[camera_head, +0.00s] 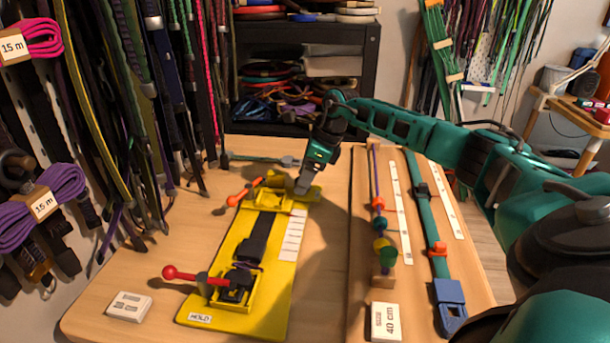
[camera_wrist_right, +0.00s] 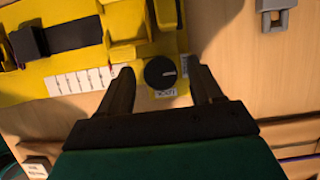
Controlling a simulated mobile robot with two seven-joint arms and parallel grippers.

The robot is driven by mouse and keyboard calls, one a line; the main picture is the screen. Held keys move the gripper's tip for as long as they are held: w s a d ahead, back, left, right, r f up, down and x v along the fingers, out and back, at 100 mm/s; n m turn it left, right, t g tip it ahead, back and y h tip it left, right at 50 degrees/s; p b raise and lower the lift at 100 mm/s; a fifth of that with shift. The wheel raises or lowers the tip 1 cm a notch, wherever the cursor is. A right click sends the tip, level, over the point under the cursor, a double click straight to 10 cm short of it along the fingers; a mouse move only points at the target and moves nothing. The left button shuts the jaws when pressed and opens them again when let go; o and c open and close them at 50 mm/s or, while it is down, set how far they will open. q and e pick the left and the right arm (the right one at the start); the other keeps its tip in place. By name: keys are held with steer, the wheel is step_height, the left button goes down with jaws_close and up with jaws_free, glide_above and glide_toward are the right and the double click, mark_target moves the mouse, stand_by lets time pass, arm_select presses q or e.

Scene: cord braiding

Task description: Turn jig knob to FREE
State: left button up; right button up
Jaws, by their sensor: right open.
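The yellow jig (camera_head: 262,300) lies on the wooden table, with a black strap (camera_head: 258,238) along its middle. In the right wrist view, the round black knob (camera_wrist_right: 158,75) sits at the jig's end with a small label (camera_wrist_right: 166,93) beside it, too small to read surely. My right gripper (camera_head: 303,186) is over the jig's far right corner and hides the knob in the head view. In the wrist view its open fingers (camera_wrist_right: 161,70) stand on either side of the knob, with gaps visible. My left gripper is not in view.
The jig carries a red-knobbed lever (camera_head: 188,273) and an orange lever (camera_head: 244,192). A HOLD tag (camera_head: 200,318) marks its near end. A 40 cm block (camera_head: 386,322), a teal strap (camera_head: 428,215) and a beaded cord (camera_head: 379,215) lie right. Hanging cords crowd the left.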

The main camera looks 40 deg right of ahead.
steer(key=p+v, duration=0.2)
steer(key=v, duration=1.1)
steer(key=shift+f, duration=0.1)
